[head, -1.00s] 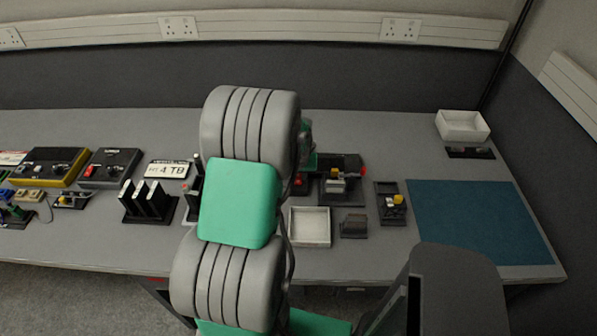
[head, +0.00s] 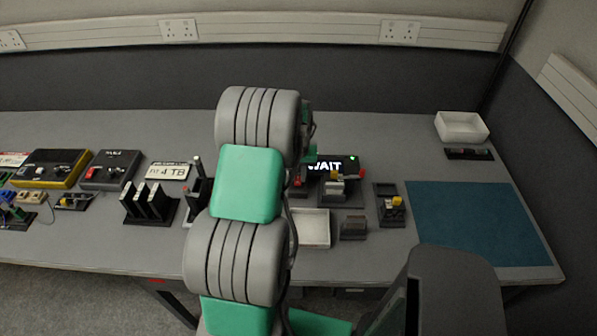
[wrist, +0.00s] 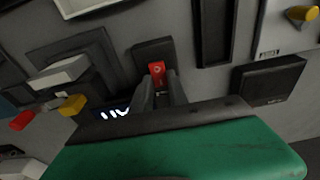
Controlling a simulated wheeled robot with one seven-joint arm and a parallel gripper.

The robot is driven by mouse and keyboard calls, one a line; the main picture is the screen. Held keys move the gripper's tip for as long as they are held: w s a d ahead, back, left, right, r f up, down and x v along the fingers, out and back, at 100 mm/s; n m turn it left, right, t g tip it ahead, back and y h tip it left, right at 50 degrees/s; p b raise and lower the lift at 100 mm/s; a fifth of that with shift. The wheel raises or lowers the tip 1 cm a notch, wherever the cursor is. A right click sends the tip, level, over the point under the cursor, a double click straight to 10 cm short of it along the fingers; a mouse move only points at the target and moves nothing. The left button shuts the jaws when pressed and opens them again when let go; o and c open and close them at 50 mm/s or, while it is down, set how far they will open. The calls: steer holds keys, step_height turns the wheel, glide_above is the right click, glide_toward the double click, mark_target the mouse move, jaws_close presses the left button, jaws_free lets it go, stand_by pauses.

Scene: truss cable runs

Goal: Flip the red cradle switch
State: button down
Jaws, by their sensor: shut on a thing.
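The red cradle switch (wrist: 157,70) shows in the wrist view on a dark base, its lower part hidden between my fingers. My gripper (wrist: 161,86) is shut on it, one finger on each side. In the head view my own arm hides the gripper, and a small red part (head: 299,180) shows just right of the arm. A black display (head: 333,165) behind it is lit with white letters, "WAIT" readable, and a green light. Part of the lit letters also shows in the wrist view (wrist: 108,113).
A grey block fixture (head: 335,190) with yellow and red parts stands right of the switch. A white tray (head: 312,241) lies in front. A yellow-knobbed device (head: 393,206) and a blue mat (head: 475,225) lie right. Black upright cards (head: 147,203) stand left.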

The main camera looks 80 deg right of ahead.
mark_target(297, 178)
steer(key=shift+w+d+y, duration=0.2)
steer(key=shift+w+y, duration=0.05)
steer(key=shift+y, duration=0.65)
steer(key=c, duration=1.5)
jaws_free()
steer(key=shift+w, duration=0.15)
steer(key=shift+o, duration=1.1)
steer(key=shift+s, duration=0.25)
steer(key=shift+r, duration=0.1)
step_height(297, 178, up, 8)
steer(key=b, duration=0.1)
steer(key=shift+b, duration=0.3)
steer(key=shift+f, duration=0.2)
